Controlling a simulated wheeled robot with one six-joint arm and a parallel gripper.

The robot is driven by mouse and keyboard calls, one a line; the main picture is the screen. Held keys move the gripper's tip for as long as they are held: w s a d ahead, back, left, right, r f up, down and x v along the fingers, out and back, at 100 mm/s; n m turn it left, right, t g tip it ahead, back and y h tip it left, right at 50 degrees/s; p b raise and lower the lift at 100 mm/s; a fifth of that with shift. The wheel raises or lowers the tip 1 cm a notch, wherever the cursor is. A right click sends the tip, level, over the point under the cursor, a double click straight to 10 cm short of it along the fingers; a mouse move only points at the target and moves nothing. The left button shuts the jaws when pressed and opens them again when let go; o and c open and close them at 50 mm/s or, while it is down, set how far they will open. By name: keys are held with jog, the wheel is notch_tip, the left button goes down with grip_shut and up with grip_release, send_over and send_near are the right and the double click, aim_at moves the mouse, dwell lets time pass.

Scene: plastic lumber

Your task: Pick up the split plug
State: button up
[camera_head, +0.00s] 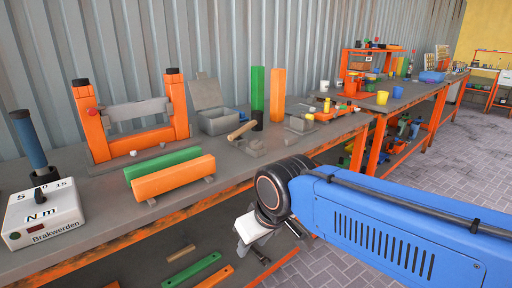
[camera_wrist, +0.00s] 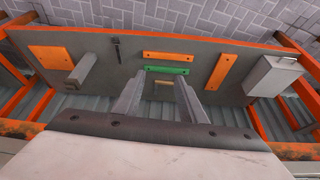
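I cannot surely tell which thing is the split plug. A small tan piece (camera_wrist: 163,83) shows beyond my fingers in the wrist view, too small to make out. My gripper (camera_wrist: 158,84) is open, its two grey fingers apart with nothing held between them. In the head view my gripper (camera_head: 250,230) hangs in front of the workbench, over its lower shelf (camera_head: 150,258). On the bench top, a wooden-handled piece (camera_head: 242,130) lies by a grey block, and small grey parts (camera_head: 300,124) lie right of it.
The workbench top (camera_head: 100,222) holds a green bar (camera_head: 162,165), an orange bar (camera_head: 173,177), an orange frame (camera_head: 88,120) and a torque tester (camera_head: 42,212). The lower shelf carries a green strip (camera_wrist: 167,70), several orange strips (camera_wrist: 168,57) and a grey box (camera_wrist: 272,75). Paved floor lies clear in front.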

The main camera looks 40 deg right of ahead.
jog(key=o, duration=0.3)
jog(key=shift+o, duration=0.8)
jog(key=shift+w+r, duration=0.15)
jog(key=shift+r, duration=0.1)
jog(key=w+d+r+m+g, duration=0.1)
jog(key=w+d+r+g, duration=0.1)
jog(key=w+d+r, duration=0.7)
jog(key=w+d+r+g, duration=0.1)
jog(key=w+d+r, duration=0.2)
jog(key=w+r, duration=0.7)
jog(key=w+d+r+m+g, duration=0.15)
jog(key=w+d+r, duration=0.45)
jog(key=r, duration=0.7)
send_over(256, 142)
jog(key=f, duration=1.2)
jog(key=shift+w+a+f, duration=0.1)
jog(key=shift+w+a, duration=0.05)
jog(key=shift+w, duration=0.1)
jog(key=shift+s+d+f, duration=0.1)
jog(key=shift+f, duration=1.25)
jog(key=shift+s+d+f, duration=0.1)
jog(key=shift+f, duration=1.25)
